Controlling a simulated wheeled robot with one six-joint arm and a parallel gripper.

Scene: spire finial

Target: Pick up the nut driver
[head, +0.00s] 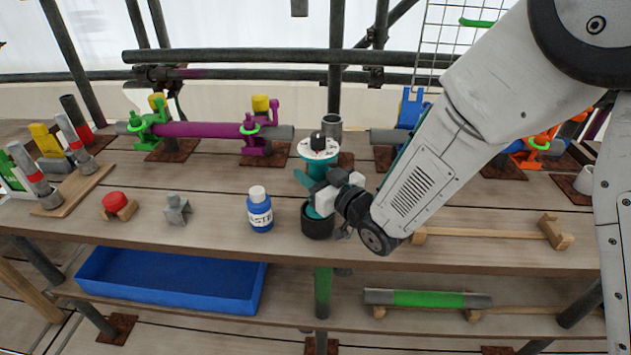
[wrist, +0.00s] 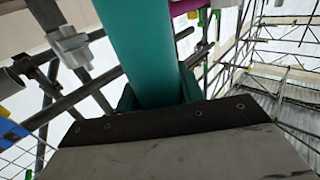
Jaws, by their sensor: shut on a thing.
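My gripper (head: 322,190) reaches in from the right, low over the front of the bench. It is shut on a teal shaft, which I take to be the nut driver (wrist: 150,55). In the wrist view the shaft runs up between the jaws and fills the middle. In the head view a black cup (head: 317,223) stands right below the gripper, with teal showing at its mouth; the gripper hides much of this. I cannot tell whether the shaft is clear of the cup.
A teal body with a white disc and dark knob (head: 318,150) shows just behind the gripper. A blue-and-white bottle (head: 259,210) stands close left of the cup. A purple pipe (head: 195,129) lies farther back. A blue tray (head: 170,282) sits on the lower shelf.

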